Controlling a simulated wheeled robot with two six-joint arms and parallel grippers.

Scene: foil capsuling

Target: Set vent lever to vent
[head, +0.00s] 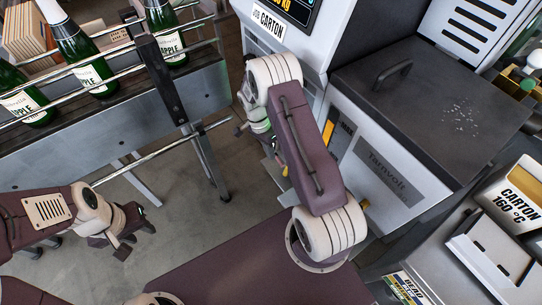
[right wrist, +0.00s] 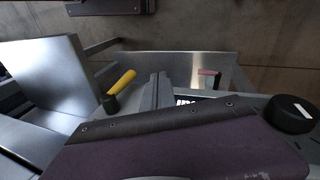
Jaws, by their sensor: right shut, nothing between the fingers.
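In the right wrist view, a lever with a yellow handle (right wrist: 123,82) and a dark hub slants up to the right, left of my right gripper (right wrist: 158,88). Its fingers look shut and empty, with a gap to the yellow handle. A smaller red-tipped lever (right wrist: 208,73) stands right of the fingers. I cannot read which one is the vent lever or any setting mark. In the head view, my right arm covers part of the machine front (head: 348,150), and a small yellow piece (head: 284,171) shows beside it. My left gripper (head: 121,236) hangs over the floor, away from the machine; its jaw opening is unclear.
A conveyor (head: 190,95) with green bottles (head: 88,70) and rails runs along the upper left. The machine's dark lid (head: 430,95) with a handle is at right. A carton sign box (head: 512,195) stands lower right. A black knob (right wrist: 292,113) is right in the wrist view.

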